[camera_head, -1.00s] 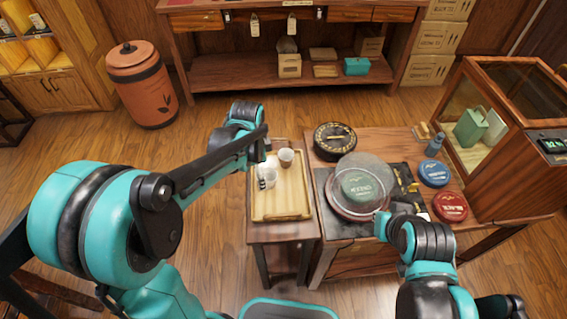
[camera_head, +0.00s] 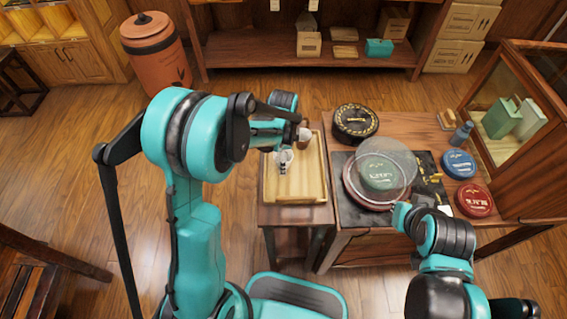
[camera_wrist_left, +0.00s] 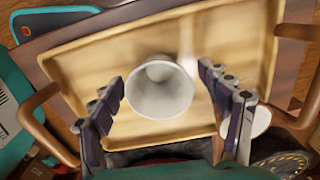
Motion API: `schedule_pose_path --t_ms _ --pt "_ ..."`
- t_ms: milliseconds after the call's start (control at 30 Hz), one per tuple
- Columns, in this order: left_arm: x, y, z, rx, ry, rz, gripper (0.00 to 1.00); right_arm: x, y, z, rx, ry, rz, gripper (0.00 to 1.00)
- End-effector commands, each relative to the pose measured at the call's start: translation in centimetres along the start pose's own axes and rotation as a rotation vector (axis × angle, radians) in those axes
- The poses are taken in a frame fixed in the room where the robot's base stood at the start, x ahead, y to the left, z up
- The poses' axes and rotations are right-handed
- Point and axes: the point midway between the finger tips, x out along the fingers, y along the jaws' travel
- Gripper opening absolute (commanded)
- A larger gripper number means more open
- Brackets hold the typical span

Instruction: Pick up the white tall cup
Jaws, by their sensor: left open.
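The white tall cup (camera_wrist_left: 160,88) stands on the wooden tray and shows its open mouth in the left wrist view. It is partly covered by my arm in the head view (camera_head: 287,155). My left gripper (camera_wrist_left: 166,102) is open, with one finger row on each side of the cup and gaps between. In the head view my left gripper (camera_head: 283,164) is over the tray, mostly hidden by its arm. A second pale cup (camera_wrist_left: 262,121) is partly hidden behind the right-hand fingers. My right arm's end is by the round tea cake; its fingers are not clear.
The wooden tray (camera_head: 312,185) has raised rims and handles and lies on a small side table. To its right are a black round tin (camera_head: 355,121), a cake under a clear disc (camera_head: 381,178), and blue (camera_head: 459,163) and red (camera_head: 474,200) tins. The tray's front is bare.

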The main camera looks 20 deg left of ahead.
Motion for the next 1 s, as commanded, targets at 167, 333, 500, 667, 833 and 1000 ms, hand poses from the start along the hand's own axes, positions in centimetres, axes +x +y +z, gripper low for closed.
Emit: schedule_pose_path --t_ms 167,333,500,667,833,1000 --pt "-0.2 0.0 0.0 0.000 0.000 0.000 0.72 -0.1 0.0 -0.1 0.000 0.000 0.000 0.00" --pt "-0.2 0.0 0.0 0.000 0.000 0.000 0.27 -0.1 0.0 -0.1 0.000 0.000 0.000 0.00" --pt "-0.1 0.0 0.0 0.000 0.000 0.000 0.21 -0.1 0.0 -0.1 0.000 0.000 0.000 0.00" --pt "-0.1 0.0 0.0 0.000 0.000 0.000 0.21 -0.1 0.0 -0.1 0.000 0.000 0.000 0.00" --pt "-0.7 0.0 0.0 0.000 0.000 0.000 0.21 -0.3 0.0 -0.3 0.000 0.000 0.000 0.00" --pt "-2.6 0.0 0.0 0.000 0.000 0.000 0.21 -1.2 0.0 -0.9 0.000 0.000 0.000 0.00"
